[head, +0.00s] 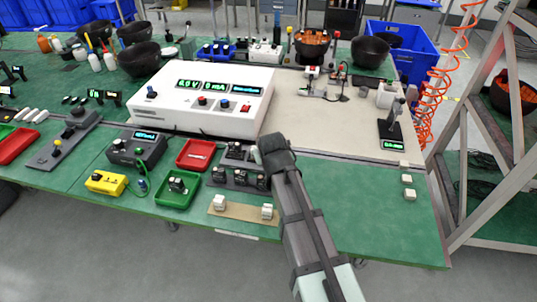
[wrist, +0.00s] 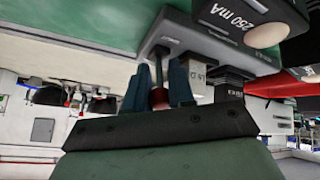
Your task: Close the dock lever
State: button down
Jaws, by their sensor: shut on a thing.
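My gripper (head: 276,150) is low over the right end of the dark dock (head: 240,153) in the head view, and its wrist covers that end. In the wrist view, my two blue-grey fingers (wrist: 158,88) stand on either side of the dock lever (wrist: 158,70), a thin dark rod with a reddish knob. The gripper is shut on the lever at its knob. The lever's base meets the grey dock body (wrist: 180,38). In the head view the lever is hidden behind the gripper. How far the lever is swung is hard to tell.
A second dark rack (head: 238,179) with several modules stands in front of the dock. A red tray (head: 196,155) and a green tray (head: 177,188) lie left. The white power supply (head: 205,98) stands behind. Green mat to the right (head: 360,205) is mostly clear.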

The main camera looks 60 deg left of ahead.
jog(key=c, duration=1.3)
grip_release()
jog(key=v, duration=1.3)
jog(key=shift+s+d+r, duration=0.15)
jog(key=shift+d+r, duration=0.1)
jog(key=shift+d, duration=0.05)
